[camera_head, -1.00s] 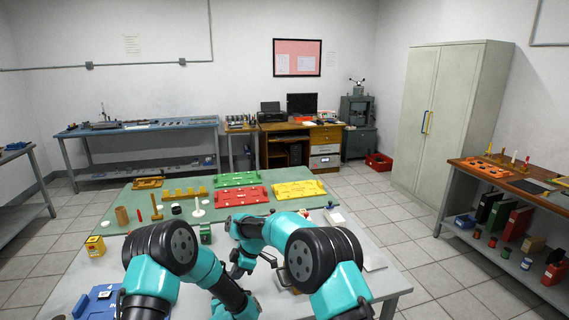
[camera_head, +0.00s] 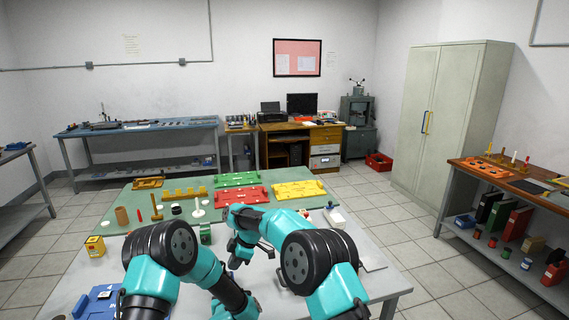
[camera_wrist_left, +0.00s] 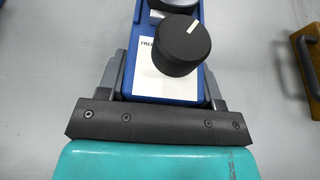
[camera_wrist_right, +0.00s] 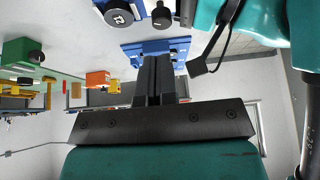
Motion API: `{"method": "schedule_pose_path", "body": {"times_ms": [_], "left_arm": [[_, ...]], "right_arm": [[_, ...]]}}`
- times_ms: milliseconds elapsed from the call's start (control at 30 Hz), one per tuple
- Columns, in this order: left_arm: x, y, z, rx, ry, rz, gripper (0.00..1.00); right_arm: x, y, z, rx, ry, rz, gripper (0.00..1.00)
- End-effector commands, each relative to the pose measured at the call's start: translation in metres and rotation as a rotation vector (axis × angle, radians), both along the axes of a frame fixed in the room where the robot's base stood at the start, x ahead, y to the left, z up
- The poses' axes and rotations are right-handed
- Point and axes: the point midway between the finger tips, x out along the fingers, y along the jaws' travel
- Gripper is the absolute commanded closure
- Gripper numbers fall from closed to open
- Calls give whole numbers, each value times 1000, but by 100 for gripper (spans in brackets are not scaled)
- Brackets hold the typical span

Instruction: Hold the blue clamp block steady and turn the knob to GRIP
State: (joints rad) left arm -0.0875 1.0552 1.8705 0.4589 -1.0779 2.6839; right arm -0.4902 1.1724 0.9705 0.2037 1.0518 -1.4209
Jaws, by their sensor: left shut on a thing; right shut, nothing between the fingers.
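The blue clamp block (camera_wrist_left: 128,70) shows in the left wrist view, with a white label reading "FREE" and a round black knob (camera_wrist_left: 182,46). The knob's white mark points to the upper right. My left gripper (camera_wrist_left: 162,92) is shut on the block, one finger along each side. In the right wrist view, my right gripper (camera_wrist_right: 154,75) is shut and empty, apart from blue parts (camera_wrist_right: 150,47) with black knobs beyond its fingertips. In the head view my right gripper (camera_head: 236,262) hangs low over the table; the left gripper and clamp block are hidden behind my arms.
A blue piece (camera_head: 98,303) lies at the table's near left. Green, red (camera_head: 241,196) and yellow (camera_head: 299,190) trays stand at the back of the table. A wooden block with a dark handle (camera_wrist_left: 306,60) is right of the clamp. A yellow box (camera_head: 95,246) stands at the left.

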Motion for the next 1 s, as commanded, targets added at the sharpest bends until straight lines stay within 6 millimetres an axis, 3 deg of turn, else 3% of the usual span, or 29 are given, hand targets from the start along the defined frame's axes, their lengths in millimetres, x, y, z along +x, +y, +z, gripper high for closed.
{"method": "schedule_pose_path", "body": {"times_ms": [367, 1000], "left_arm": [[-1, 0, -1, -1, 3, 0, 69], [-1, 0, -1, -1, 4, 0, 69]], "right_arm": [[0, 0, -7, 0, 0, -1, 100], [0, 0, -67, 0, 0, -1, 100]]}}
